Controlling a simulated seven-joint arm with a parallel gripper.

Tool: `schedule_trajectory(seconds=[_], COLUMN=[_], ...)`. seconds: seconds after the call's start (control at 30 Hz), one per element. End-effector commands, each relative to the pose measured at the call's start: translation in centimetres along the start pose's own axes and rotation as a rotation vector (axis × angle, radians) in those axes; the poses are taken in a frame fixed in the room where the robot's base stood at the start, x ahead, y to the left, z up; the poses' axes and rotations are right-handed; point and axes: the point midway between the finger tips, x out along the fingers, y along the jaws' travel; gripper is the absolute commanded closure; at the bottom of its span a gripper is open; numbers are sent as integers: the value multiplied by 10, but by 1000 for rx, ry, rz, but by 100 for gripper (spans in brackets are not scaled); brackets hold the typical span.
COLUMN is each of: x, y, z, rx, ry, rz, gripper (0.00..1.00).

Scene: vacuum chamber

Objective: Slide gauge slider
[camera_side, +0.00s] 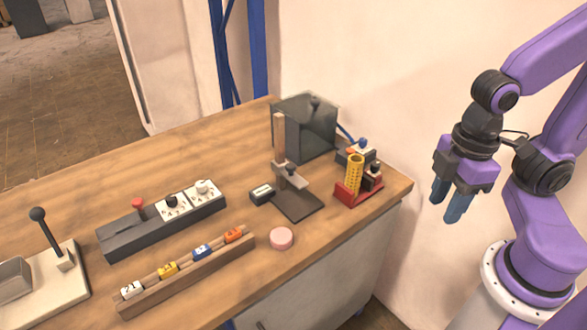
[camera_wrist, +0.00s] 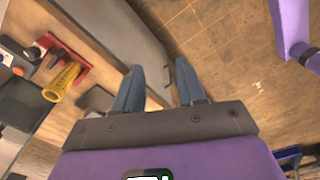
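The gauge stands on the wooden bench in the side view. It has a flat dark base (camera_side: 298,207) and an upright brown post (camera_side: 280,137). A grey slider (camera_side: 292,177) with a black knob (camera_side: 291,168) sits low on the post, a little above the base. My gripper (camera_side: 447,208) hangs right of the bench, beyond its right edge and well apart from the gauge. Its two blue fingers are apart and empty, as the wrist view shows (camera_wrist: 159,68). I cannot make out the slider clearly in the wrist view.
A red stand (camera_side: 347,195) with a yellow perforated cylinder (camera_side: 355,174) lies between the gauge and my gripper. A dark box (camera_side: 313,126) stands behind the gauge. A pink disc (camera_side: 281,238), a numbered block rail (camera_side: 187,276) and a switch panel (camera_side: 166,220) are nearby.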

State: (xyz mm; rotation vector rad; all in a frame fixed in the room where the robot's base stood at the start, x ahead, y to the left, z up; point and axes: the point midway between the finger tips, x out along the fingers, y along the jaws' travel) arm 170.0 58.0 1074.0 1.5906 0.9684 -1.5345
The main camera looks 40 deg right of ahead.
Motion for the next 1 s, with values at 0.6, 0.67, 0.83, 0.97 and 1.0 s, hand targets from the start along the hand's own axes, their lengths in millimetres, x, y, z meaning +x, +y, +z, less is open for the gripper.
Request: schedule_trajectory(seconds=[0.6, 0.67, 0.83, 0.97, 1.0], x=[-51, -55, -62, -61, -59], y=[186, 207, 245, 255, 256], z=[-143, -147, -151, -152, -153], rx=[243, 261, 290, 296, 296], ry=[281, 304, 342, 351, 351], rz=[21, 35, 64, 71, 71], gripper=[60, 60, 60, 60, 60])
